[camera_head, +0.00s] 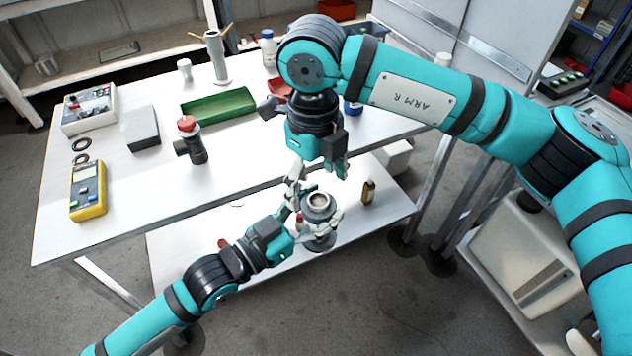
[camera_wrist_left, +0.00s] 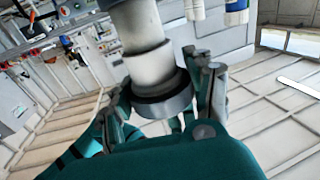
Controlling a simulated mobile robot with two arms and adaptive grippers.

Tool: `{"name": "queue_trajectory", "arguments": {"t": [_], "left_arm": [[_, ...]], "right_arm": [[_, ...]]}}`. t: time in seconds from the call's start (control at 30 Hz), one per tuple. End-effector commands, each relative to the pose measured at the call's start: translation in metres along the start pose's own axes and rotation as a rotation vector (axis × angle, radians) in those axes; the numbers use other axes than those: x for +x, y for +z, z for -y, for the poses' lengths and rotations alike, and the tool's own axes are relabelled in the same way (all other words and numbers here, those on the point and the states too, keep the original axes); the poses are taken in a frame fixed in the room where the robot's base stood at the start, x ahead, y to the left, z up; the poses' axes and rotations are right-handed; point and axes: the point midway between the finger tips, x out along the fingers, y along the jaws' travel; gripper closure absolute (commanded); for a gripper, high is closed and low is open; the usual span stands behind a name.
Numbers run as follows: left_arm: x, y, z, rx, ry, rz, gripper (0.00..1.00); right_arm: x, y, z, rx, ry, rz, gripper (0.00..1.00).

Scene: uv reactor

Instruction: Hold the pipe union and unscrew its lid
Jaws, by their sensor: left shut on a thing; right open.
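The pipe union (camera_head: 319,206) is a grey round fitting with a ringed top that shows a paler centre. It stands upright in the head view, beyond the table's front edge. My left gripper (camera_head: 318,229) is shut around its body from the front left. In the left wrist view the union (camera_wrist_left: 160,97) is a pale grey cylinder with a dark band, between the fingers of the left gripper (camera_wrist_left: 185,108). My right gripper (camera_head: 318,172) is open and empty just above the union, pointing down. I cannot tell where the lid's seam lies.
On the white table (camera_head: 130,215) stand a dark pipe fitting with a red top (camera_head: 190,140), a green tray (camera_head: 218,106), a yellow meter (camera_head: 88,190) and a grey block (camera_head: 142,129). A small brown bottle (camera_head: 368,191) stands on the lower shelf (camera_head: 200,250), right of the union.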

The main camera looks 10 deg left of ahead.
Motion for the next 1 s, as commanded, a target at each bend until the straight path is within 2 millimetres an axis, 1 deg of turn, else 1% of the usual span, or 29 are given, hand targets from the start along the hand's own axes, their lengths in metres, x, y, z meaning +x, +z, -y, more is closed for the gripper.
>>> {"name": "queue_trajectory", "arguments": {"t": [0.03, 0.2, 0.3, 0.37, 0.47, 0.7, 0.8, 0.9, 1.0], "left_arm": [[0.0, -0.001, 0.0, 0.0, 0.0, -0.003, 1.0], [0.0, -0.001, 0.0, 0.0, 0.0, -0.003, 1.0], [0.0, -0.001, 0.0, 0.0, 0.0, -0.003, 1.0], [0.0, -0.001, 0.0, 0.0, 0.0, -0.003, 1.0], [0.0, -0.001, 0.0, 0.0, 0.0, -0.003, 1.0], [0.0, -0.001, 0.0, 0.001, 0.0, -0.003, 1.0], [0.0, -0.001, 0.0, 0.001, 0.0, -0.003, 1.0], [0.0, -0.001, 0.0, 0.001, 0.0, -0.003, 1.0], [0.0, -0.001, 0.0, 0.001, 0.0, -0.003, 1.0]], "right_arm": [[-0.006, 0.0, 0.002, 0.046, -0.005, 0.002, 0.23], [-0.022, -0.003, 0.003, 0.242, -0.005, 0.004, 0.23], [-0.026, -0.004, 0.003, 0.316, -0.003, 0.003, 0.23], [-0.025, -0.005, 0.002, 0.338, -0.001, 0.001, 0.23], [-0.014, -0.005, 0.002, 0.346, 0.001, -0.002, 0.23], [0.024, -0.005, 0.002, 0.344, 0.002, -0.001, 0.23], [0.036, -0.005, 0.002, 0.344, 0.001, -0.001, 0.23], [0.045, -0.005, 0.002, 0.344, 0.002, 0.0, 0.23], [0.05, -0.005, 0.002, 0.343, 0.0, 0.0, 0.23]]}}
